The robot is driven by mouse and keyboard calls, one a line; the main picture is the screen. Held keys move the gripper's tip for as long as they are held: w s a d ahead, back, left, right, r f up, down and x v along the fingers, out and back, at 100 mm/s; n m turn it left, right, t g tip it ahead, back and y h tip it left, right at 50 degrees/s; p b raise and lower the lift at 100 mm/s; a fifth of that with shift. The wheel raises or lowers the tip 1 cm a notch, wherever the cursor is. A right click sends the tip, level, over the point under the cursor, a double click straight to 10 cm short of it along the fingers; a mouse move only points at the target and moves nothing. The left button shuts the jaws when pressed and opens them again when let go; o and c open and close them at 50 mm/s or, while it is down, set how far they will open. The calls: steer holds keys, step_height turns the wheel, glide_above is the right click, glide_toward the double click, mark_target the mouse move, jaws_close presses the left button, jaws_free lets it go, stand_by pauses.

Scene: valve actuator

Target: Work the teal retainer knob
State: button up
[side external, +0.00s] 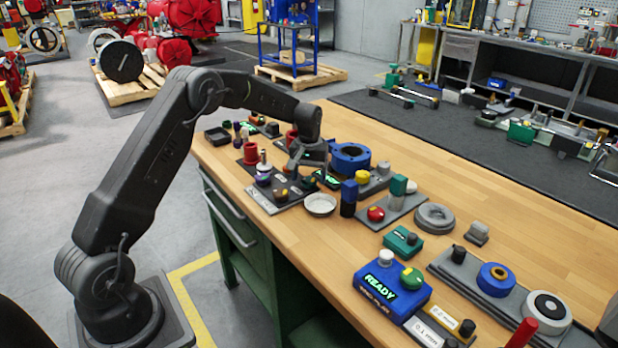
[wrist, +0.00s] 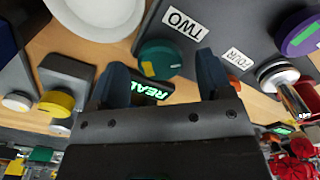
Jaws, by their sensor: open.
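The teal knob (wrist: 160,60) is round with a yellow mark on its face, and it sits by the edge of a dark plate (wrist: 228,22) labelled TWO and FOUR in the wrist view. My gripper (wrist: 163,70) is open, with one finger on each side of the knob's picture position. The knob appears just beyond the fingertips, and I cannot tell how far. Nothing shows held. In the side external view my gripper (side external: 308,168) points down over the crowded far part of the bench, and the arm and fingers partly hide the knob there.
A white dish (side external: 320,204) lies close to my gripper. A blue ring-shaped part (side external: 350,157) stands behind it. The bench's far right area (side external: 520,215) is clear.

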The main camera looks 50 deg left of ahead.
steer(key=shift+f, duration=0.45)
steer(key=c, duration=0.9)
